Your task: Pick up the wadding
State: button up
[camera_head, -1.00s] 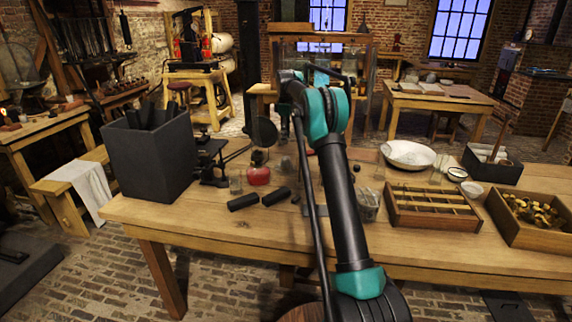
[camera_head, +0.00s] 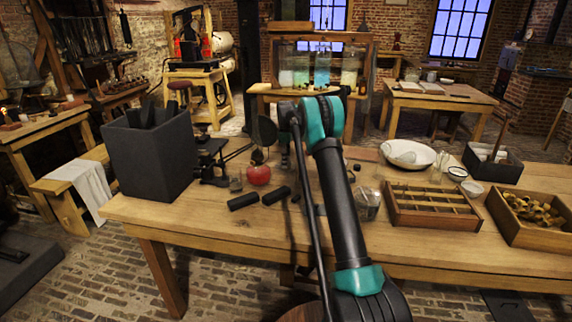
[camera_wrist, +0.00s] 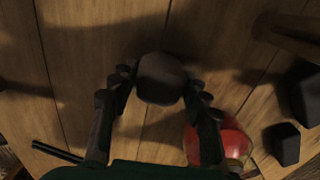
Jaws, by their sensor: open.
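A dark grey rounded lump, which looks like the wadding (camera_wrist: 160,78), sits on the wooden table in the wrist view. My gripper (camera_wrist: 160,84) is open, with one dark finger on each side of the lump. The fingertips are very close to its sides; I cannot tell whether they touch it. In the head view my arm covers part of the table, and I cannot make out the gripper or the lump there clearly.
A red round object (camera_wrist: 220,143) lies close to my right finger; it also shows in the head view (camera_head: 259,175). Dark cylinders (camera_head: 243,201) lie nearby. A tall dark box (camera_head: 150,158) stands left, and a divided wooden tray (camera_head: 432,208) right. The table's front left is clear.

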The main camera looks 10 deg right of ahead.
jog(key=shift+f, duration=0.55)
jog(key=shift+c, duration=0.5)
jog(key=c, duration=0.5)
jog(key=shift+r, duration=0.15)
notch_tip(320, 180, up, 20)
jog(key=shift+f, duration=0.1)
jog(key=shift+o, duration=1.3)
jog(key=c, duration=0.4)
